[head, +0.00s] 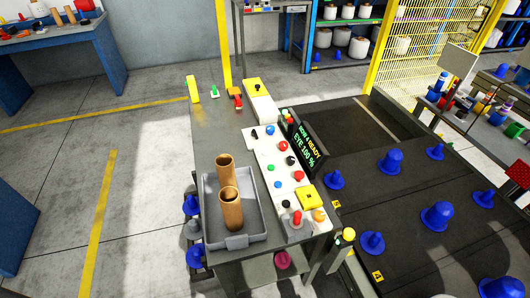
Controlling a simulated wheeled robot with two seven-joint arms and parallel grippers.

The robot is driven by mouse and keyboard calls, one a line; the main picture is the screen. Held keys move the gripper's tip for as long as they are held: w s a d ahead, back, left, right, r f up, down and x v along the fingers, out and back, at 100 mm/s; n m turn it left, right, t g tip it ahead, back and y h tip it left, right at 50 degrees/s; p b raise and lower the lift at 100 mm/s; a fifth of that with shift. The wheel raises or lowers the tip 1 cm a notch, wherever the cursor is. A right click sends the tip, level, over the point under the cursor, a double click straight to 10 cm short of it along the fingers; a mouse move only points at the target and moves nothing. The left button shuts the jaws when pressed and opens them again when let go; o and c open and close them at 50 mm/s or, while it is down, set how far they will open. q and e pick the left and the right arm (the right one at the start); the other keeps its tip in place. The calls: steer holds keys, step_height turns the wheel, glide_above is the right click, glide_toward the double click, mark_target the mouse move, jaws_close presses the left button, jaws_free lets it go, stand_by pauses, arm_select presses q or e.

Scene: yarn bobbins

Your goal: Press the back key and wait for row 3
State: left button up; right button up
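A light control panel (263,154) with several round coloured buttons runs along the right side of the grey console top. A black display (307,147) behind it seems to read "ROW 4 READY" and "EYE 100 %" in green and yellow. The buttons include a red one (283,146), a green one (270,168), a blue one (277,184) and a black one (291,160). Their labels are too small to read, so I cannot tell which is the back key. Neither of my grippers is in view.
A grey tray (236,240) with two brown tubes (231,209) stands left of the panel. A yellow box with a button (308,197) and a red-topped lever (297,218) sit at the panel's near end. Blue pegs (391,162) stand on the dark surface at right.

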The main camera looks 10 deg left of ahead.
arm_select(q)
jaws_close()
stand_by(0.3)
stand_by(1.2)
